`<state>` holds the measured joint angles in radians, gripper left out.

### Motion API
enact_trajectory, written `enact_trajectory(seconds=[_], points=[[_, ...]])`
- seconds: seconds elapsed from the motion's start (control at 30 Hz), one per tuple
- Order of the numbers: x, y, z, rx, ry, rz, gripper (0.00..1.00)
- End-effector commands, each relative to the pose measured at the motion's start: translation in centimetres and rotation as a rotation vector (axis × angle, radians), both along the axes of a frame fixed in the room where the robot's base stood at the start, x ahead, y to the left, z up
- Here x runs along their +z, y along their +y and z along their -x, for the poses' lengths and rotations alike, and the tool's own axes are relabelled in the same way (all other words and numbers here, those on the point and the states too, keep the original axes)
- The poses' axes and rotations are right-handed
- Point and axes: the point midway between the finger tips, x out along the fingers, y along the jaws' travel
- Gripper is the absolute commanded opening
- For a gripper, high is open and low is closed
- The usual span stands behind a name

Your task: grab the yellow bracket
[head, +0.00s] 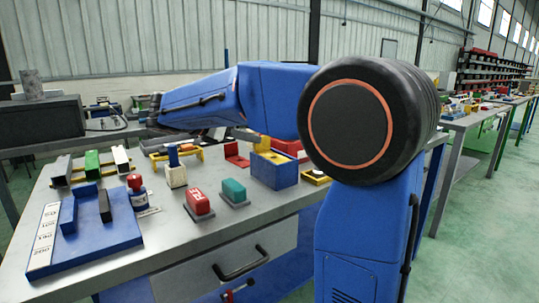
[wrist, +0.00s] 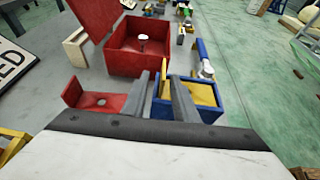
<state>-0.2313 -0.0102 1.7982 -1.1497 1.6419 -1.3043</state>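The yellow bracket (head: 262,145) stands up from the blue box (head: 273,172) in the head view. The right finger covers part of the blue box. My gripper is not clearly seen in the head view, where my blue arm hides the area behind.
A red bracket (wrist: 97,100) lies left of the fingers. An open red box (wrist: 139,45) with its lid raised stands beyond. On the grey bench in the head view are a red block (head: 199,200), a teal block (head: 234,190) and a blue tray (head: 112,236).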

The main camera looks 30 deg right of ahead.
Motion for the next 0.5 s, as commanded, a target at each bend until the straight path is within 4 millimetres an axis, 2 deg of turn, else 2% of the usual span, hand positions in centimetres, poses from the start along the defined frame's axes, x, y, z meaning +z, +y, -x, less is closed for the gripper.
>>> enact_trajectory(seconds=[0.27,0.5], points=[[-0.6,-1.5,0.2,-0.002,0.001,0.001,0.27],[-1.9,-4.5,0.3,-0.003,0.001,0.000,0.27]])
